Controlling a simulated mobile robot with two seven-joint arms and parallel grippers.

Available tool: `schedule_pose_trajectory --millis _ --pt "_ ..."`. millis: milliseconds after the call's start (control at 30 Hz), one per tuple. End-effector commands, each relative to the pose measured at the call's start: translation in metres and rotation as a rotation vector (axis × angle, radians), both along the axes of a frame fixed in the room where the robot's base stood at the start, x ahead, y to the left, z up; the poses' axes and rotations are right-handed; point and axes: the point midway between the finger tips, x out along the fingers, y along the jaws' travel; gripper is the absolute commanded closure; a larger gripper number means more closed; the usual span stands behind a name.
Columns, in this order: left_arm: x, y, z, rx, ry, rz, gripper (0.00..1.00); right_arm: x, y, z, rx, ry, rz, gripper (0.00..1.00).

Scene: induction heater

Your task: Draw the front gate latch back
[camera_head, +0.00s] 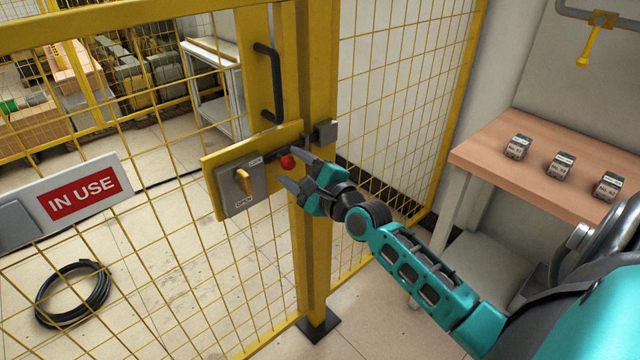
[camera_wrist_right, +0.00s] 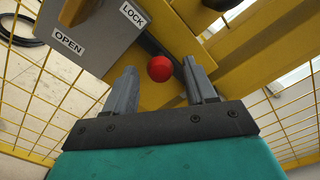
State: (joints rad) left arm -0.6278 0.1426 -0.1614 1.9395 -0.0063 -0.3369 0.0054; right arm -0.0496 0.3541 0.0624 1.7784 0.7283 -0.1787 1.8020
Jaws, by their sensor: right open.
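The latch shows as a dark bolt with a red ball knob (camera_head: 288,162) on a yellow plate (camera_head: 212,190) on the gate. A grey lock box with a yellow turn handle (camera_head: 243,181) and LOCK and OPEN labels sits left of the knob. My right gripper (camera_head: 293,170) is open at the knob. In the right wrist view the red knob (camera_wrist_right: 159,68) shows between and just beyond the two fingertips (camera_wrist_right: 158,75); contact cannot be told. The bolt points toward a dark keeper (camera_head: 325,132) on the yellow post. My left gripper is not in view.
A black pull handle (camera_head: 268,82) is above the plate. The yellow post (camera_head: 316,240) stands beside my right gripper. An IN USE sign (camera_head: 82,194) hangs on the mesh. A wooden-topped table (camera_head: 482,150) with small labelled blocks stands at right. A cable coil (camera_head: 73,293) lies on the floor.

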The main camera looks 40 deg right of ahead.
Motion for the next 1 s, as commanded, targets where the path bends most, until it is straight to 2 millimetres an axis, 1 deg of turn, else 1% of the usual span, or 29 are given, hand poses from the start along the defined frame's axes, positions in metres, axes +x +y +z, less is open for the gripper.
schedule_pose_trajectory --millis 33,200,400,500,700,933,1000 --pt "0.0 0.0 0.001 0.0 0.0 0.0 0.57 -0.012 0.0 -0.001 0.001 0.004 0.001 0.44" --pt "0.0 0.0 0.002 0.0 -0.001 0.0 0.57 -0.044 -0.003 -0.001 0.001 0.004 0.001 0.44" --pt "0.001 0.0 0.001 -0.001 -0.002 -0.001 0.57 -0.073 -0.005 -0.001 0.001 0.003 0.002 0.44" --pt "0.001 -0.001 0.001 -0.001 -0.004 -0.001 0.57 -0.082 -0.006 -0.001 0.002 0.001 0.002 0.44" --pt "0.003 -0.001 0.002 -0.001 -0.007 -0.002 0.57 -0.09 -0.006 0.0 0.003 0.0 0.002 0.44" --pt "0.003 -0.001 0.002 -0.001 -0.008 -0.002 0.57 -0.091 -0.006 0.0 0.003 0.001 0.001 0.44" --pt "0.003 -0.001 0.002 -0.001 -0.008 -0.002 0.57 -0.09 -0.006 0.0 0.0 -0.001 0.001 0.43"
